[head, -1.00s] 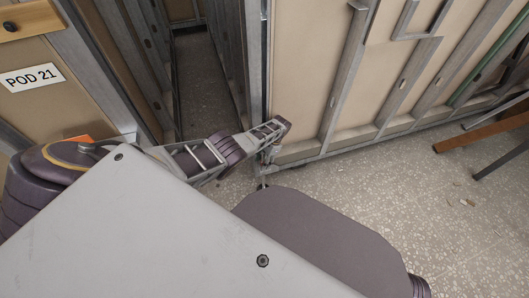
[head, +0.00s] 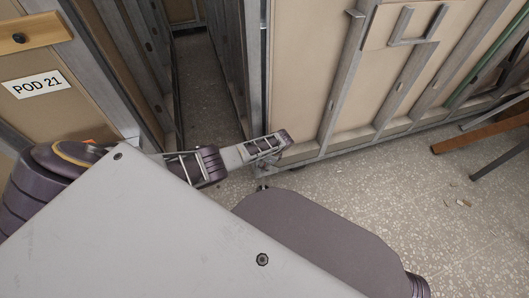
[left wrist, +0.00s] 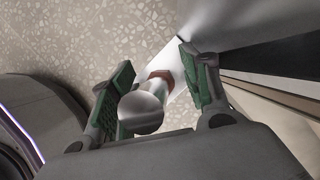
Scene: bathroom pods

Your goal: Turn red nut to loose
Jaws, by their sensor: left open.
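In the left wrist view, a reddish-brown nut (left wrist: 161,77) sits around a pale metal rod with a rounded end (left wrist: 141,107). My left gripper (left wrist: 155,88) is open, with green-padded fingers on either side of the rod and nut. The rounded end lies close to the left-hand finger; I cannot tell if they touch. The right-hand finger looks apart from the nut. In the head view, my left arm reaches to the lower corner of the right pod; its fingers and the nut cannot be made out there. My right gripper is not in view.
The pod marked POD 21 (head: 37,85) stands at left, with a narrow gap of floor (head: 207,85) between it and the framed pod panel (head: 305,70). Speckled floor (head: 440,215) at right is mostly clear.

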